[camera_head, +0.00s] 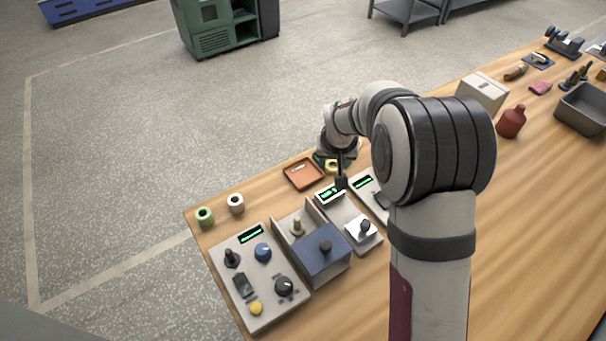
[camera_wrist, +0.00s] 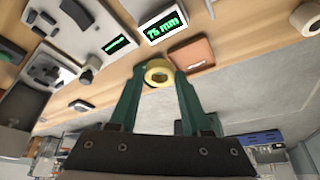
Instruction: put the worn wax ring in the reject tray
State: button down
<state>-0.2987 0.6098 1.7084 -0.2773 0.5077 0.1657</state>
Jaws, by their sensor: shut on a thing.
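A yellow ring (camera_wrist: 158,73) with a pale hole is between the green fingertips of my gripper (camera_wrist: 159,82) in the wrist view, and the gripper is shut on it. A shallow orange tray (camera_head: 290,179), apparently the reject tray, lies just left of the ring. The orange tray (camera_wrist: 192,54) shows right of the ring in the wrist view. The ring is beside the tray, not over it. I cannot tell its exact height above the table.
A knob panel (camera_head: 259,285), a blue-lidded box (camera_head: 318,260) and a gauge with a lit display (camera_head: 330,195) stand in front of the tray. The table edge is close behind the tray.

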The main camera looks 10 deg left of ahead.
jog(key=w+d+n+y, duration=0.1)
jog(key=w+d+n, duration=0.2)
send_over(303, 173)
jog(key=s, duration=0.1)
jog(key=shift+g, duration=0.3)
jog(key=f, duration=0.6)
jog(key=shift+s+d+f, duration=0.15)
jog(key=shift+d+f, duration=0.05)
jog(key=shift+d, duration=0.1)
jog(key=shift+f, duration=1.95)
jog(key=c, duration=0.6)
grip_release()
jog(key=shift+f, duration=0.1)
jog(key=shift+c, duration=0.2)
